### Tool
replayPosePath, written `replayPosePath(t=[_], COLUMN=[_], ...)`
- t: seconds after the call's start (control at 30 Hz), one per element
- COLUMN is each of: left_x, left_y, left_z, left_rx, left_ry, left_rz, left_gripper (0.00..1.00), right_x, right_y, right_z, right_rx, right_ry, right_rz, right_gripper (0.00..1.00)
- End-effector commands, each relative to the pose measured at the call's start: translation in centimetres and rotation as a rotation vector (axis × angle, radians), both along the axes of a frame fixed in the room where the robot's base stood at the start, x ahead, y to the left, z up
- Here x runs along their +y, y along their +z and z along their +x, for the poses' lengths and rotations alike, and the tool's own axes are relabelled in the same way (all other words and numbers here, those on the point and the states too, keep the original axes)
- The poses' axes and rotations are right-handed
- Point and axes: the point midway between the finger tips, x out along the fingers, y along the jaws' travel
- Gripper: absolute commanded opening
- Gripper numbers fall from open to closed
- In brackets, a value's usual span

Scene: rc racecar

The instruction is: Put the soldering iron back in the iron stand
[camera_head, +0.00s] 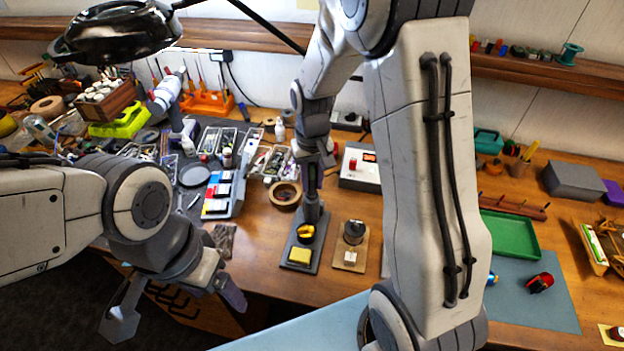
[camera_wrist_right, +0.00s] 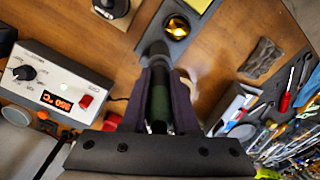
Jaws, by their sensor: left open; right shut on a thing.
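My right gripper (camera_head: 313,188) points down over the bench and is shut on the dark soldering iron; its dark green handle (camera_wrist_right: 160,100) shows between the fingers in the wrist view. The iron stand (camera_head: 290,263) is a dark plate with a yellow sponge (camera_head: 300,254), brass wool (camera_head: 306,232) and a grey holder (camera_head: 312,210) at its back. The gripper is right above the holder, and the iron's front end lines up with it. Whether the tip is inside is hidden. My left gripper (camera_head: 178,310) is open and empty at the lower left, in front of the bench.
A soldering station (camera_head: 360,168) with a red display stands right of the right gripper. A wooden plate (camera_head: 342,266) with a black knob-like piece lies right of the stand.

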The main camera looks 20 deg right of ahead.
Motion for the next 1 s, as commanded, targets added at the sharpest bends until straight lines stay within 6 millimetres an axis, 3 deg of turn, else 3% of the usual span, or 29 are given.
replayPosePath(t=[0.37, 0.4, 0.47, 0.67, 0.7, 0.77, 1.0], left_x=[0.0, 0.0, 0.0, 0.0, 0.0, 0.0, 0.0], left_y=[-0.23, -0.23, -0.23, -0.23, -0.24, -0.24, -0.24], left_z=[0.0, 0.0, 0.0, 0.0, 0.0, 0.0, 0.0], left_rx=[0.0, 0.0, 0.0, 0.0, 0.0, 0.0, 0.0], left_ry=[0.0, 0.0, 0.0, 0.0, 0.0, 0.0, 0.0], left_rz=[0.0, 0.0, 0.0, 0.0, 0.0, 0.0, 0.0], left_gripper=[0.78, 0.78, 0.78, 0.78, 0.78, 0.78, 0.78], right_x=[0.0, 0.0, 0.0, 0.0, 0.0, 0.0, 0.0], right_y=[-0.35, -0.34, -0.34, -0.34, -0.35, -0.35, -0.35], right_z=[0.0, 0.0, 0.0, 0.0, -0.01, -0.01, 0.0], right_rx=[0.0, 0.0, 0.0, 0.0, 0.0, 0.0, 0.0], right_ry=[0.0, 0.0, 0.0, 0.0, 0.0, 0.0, 0.0], right_rz=[0.0, 0.0, 0.0, 0.0, 0.0, 0.0, 0.0], right_gripper=[0.0, 0.43, 0.63, 0.63, 0.67, 0.88, 0.88])
